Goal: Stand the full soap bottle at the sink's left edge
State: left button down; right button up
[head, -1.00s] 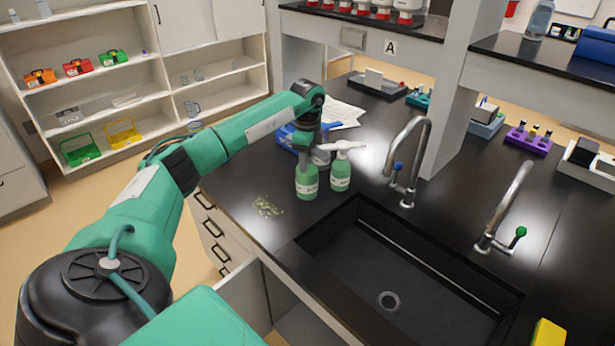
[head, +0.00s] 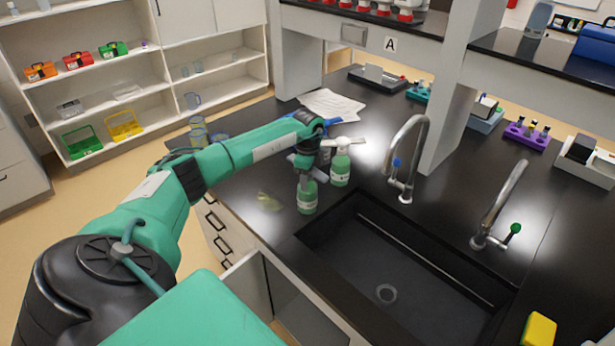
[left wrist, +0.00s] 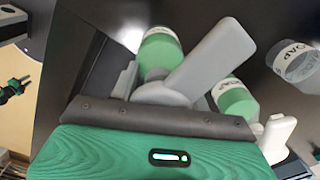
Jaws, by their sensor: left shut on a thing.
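My left gripper (head: 305,166) is shut on a green soap bottle (head: 307,197) with a white label. In the left wrist view this bottle (left wrist: 160,48) shows beyond my gripper. A second green soap bottle (head: 341,168) with a white pump stands just behind and right of it; it also shows in the left wrist view (left wrist: 236,102). A clear, empty-looking soap bottle (left wrist: 298,63) is at the right there. My right gripper is out of view.
A faint yellow-green patch (head: 270,201) lies on the counter left of the held bottle. A tall tap (head: 408,165) rises behind the sink. Papers (head: 331,105) lie farther back. A yellow block (head: 539,329) is at the front right.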

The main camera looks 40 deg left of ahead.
pick_arm(q)
jog(key=c, duration=0.7)
grip_release()
jog(key=shift+f, duration=0.1)
jog(key=shift+r, duration=0.4)
notch_tip(320, 180, up, 10)
jog(key=b, duration=0.5)
jog(key=shift+r, duration=0.75)
jog(key=shift+s+f, duration=0.1)
